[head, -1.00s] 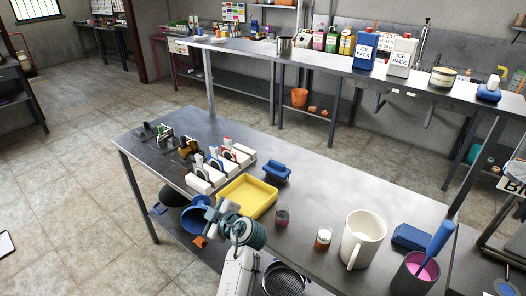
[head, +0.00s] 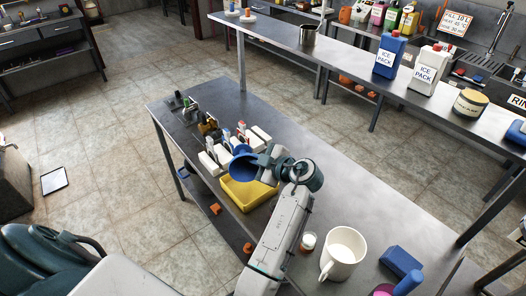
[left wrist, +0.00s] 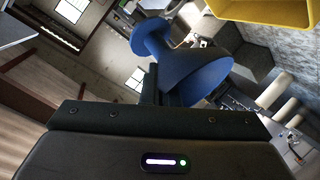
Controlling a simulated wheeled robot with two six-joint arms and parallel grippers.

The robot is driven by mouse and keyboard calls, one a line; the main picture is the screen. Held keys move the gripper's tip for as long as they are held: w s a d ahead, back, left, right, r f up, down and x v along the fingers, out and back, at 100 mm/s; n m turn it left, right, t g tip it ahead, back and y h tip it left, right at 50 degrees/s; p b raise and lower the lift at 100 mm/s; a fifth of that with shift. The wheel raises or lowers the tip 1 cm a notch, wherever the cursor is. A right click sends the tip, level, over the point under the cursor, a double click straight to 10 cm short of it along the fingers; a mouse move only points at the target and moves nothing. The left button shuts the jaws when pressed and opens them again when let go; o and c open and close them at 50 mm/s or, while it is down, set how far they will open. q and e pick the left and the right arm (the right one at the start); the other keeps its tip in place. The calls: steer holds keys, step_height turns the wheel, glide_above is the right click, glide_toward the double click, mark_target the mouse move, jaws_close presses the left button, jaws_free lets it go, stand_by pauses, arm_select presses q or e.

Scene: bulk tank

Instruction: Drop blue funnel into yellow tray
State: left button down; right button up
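The blue funnel (head: 243,167) is held in my left gripper (head: 266,164), which shuts on it. In the head view the funnel is above the table, over the back part of the yellow tray (head: 236,197) and in front of the white-boxed rack. In the left wrist view the funnel (left wrist: 196,72) shows with its wide cone by the dark finger (left wrist: 150,88), and the tray's yellow wall (left wrist: 262,12) is at the upper right, apart from the funnel. My right gripper is not in view.
Several white boxes (head: 261,134) stand just behind the tray. A small jar (head: 308,241), a white mug (head: 343,252) and a blue box (head: 400,262) stand right of my arm. The table's middle right (head: 370,200) is clear.

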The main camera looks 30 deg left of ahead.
mark_target(252, 170)
arm_select(q)
steer(key=f, duration=0.4)
steer(key=shift+s+a+b, duration=0.25)
steer(key=shift+a+b, duration=0.05)
steer(key=shift+b, duration=0.05)
steer(key=shift+w+d+f, duration=0.1)
steer(key=shift+d+f, duration=0.05)
steer(key=shift+f, duration=0.35)
steer(key=c, duration=1.6)
jaws_free()
